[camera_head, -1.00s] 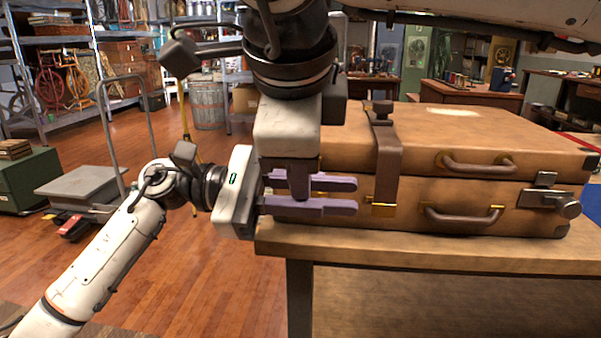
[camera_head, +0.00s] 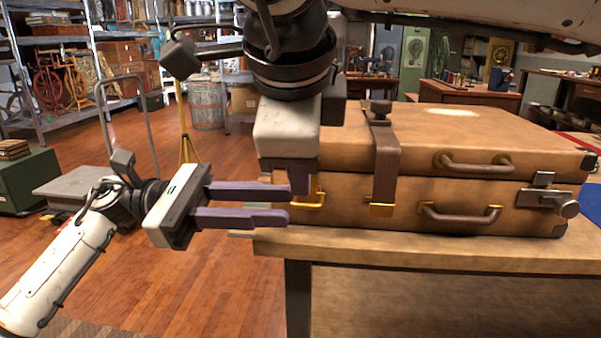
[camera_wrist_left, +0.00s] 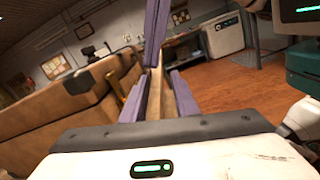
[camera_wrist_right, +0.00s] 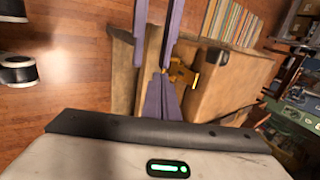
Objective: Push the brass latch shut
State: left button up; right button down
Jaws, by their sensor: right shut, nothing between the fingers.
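A closed tan suitcase (camera_head: 345,190) lies on a wooden table. The brass latch (camera_head: 316,199) is on the left part of its front, partly hidden behind my right gripper in the head view. It also shows in the right wrist view (camera_wrist_right: 182,73); I cannot tell whether it is fully shut. My right gripper (camera_head: 301,181) points down, shut and empty, in front of the suitcase beside the latch. My left gripper (camera_head: 287,204) is open and empty, left of the latch, with its fingertips near the right gripper's fingers.
A leather strap (camera_head: 386,165) with a brass end crosses the suitcase front, right of the latch. Two handles and a metal clasp (camera_head: 545,200) are farther right. The table edge (camera_head: 430,257) runs below. Open wooden floor lies left, with a flat cart (camera_head: 75,187).

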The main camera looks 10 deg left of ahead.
pick_arm(q)
jog(key=w+a+f+n+t+y, duration=0.1)
jog(key=w+a+n+t, duration=0.35)
jog(key=n+t, duration=0.65)
jog(key=w+a+n+t+y, duration=0.25)
jog(key=a+n+t, duration=0.2)
jog(key=n, duration=1.25)
notch_tip(320, 180, down, 13)
jog(key=w+a+n+y, duration=0.2)
jog(key=n+y, duration=0.5)
jog(key=n, duration=0.5)
jog(key=s+d+f+n+g+y, duration=0.1)
jog(key=s+d+f+n, duration=0.1)
jog(key=s+f+n, duration=0.35)
jog(key=s+d+f+n+g+y, duration=0.1)
jog(key=s+d+f+n+y, duration=0.15)
jog(key=f, duration=0.65)
jog(key=s+d+f+n+g, duration=0.2)
jog(key=s+f, duration=0.4)
jog(key=s, duration=0.3)
jog(key=s+d+f+n+g, duration=0.3)
jog(key=s+f+n+g, duration=0.1)
jog(key=s+f, duration=0.3)
jog(key=shift+s+d, duration=0.15)
jog(key=shift+s, duration=0.85)
